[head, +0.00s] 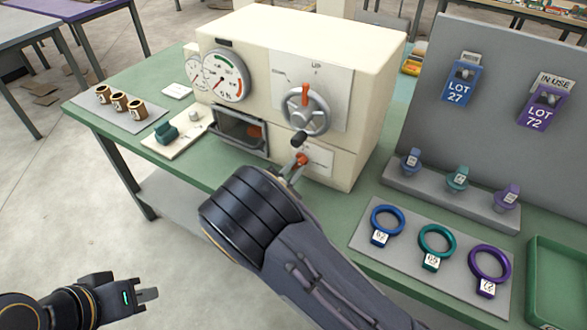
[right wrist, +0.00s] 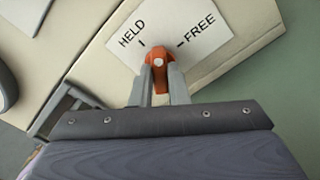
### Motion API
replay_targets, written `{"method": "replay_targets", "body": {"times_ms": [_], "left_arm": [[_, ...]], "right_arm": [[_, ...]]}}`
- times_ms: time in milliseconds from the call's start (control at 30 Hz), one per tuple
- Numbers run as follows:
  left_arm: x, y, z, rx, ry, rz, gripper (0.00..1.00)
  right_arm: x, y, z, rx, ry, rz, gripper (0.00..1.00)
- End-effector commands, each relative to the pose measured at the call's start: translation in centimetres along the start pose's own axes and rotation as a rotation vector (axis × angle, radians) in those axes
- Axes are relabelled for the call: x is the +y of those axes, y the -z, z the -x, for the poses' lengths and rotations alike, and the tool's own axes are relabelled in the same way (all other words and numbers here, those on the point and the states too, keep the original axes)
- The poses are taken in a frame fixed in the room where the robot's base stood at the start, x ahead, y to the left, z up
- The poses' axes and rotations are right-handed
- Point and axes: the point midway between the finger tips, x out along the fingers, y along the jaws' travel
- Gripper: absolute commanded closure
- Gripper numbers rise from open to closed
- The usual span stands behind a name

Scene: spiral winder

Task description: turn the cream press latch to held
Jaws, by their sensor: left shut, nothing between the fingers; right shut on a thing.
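The cream press (head: 300,45) stands on the green bench, with a small orange latch (head: 302,158) low on its front. In the right wrist view the latch (right wrist: 158,58) sits on a white plate (right wrist: 195,30) marked HELD on the left and FREE on the right. Its top end lies between the two tick marks. My right gripper (right wrist: 160,72) is shut on the latch, one finger on each side; the same gripper (head: 298,168) shows in the head view. My left gripper (head: 148,295) is shut and empty, low at the left, away from the bench.
A grey handwheel (head: 306,110) with a dark knob is just above the latch. An open-fronted compartment (head: 240,130) is left of it. Rings on a grey mat (head: 400,258) lie at the right, before a stepped stand (head: 450,195). Bare floor surrounds my left gripper.

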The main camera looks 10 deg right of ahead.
Motion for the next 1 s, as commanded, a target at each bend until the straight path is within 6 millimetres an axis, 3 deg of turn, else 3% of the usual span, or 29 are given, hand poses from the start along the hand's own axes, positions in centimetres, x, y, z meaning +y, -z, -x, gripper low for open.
{"method": "replay_targets", "body": {"times_ms": [500,1000], "left_arm": [[0.6,0.7,1.3,0.000,0.000,0.000,1.00],[0.9,1.0,1.9,0.000,0.000,0.000,1.00]], "right_arm": [[0.0,0.0,0.1,0.004,0.000,0.459,1.00],[-0.1,0.1,0.1,0.005,0.000,0.665,1.00]]}}
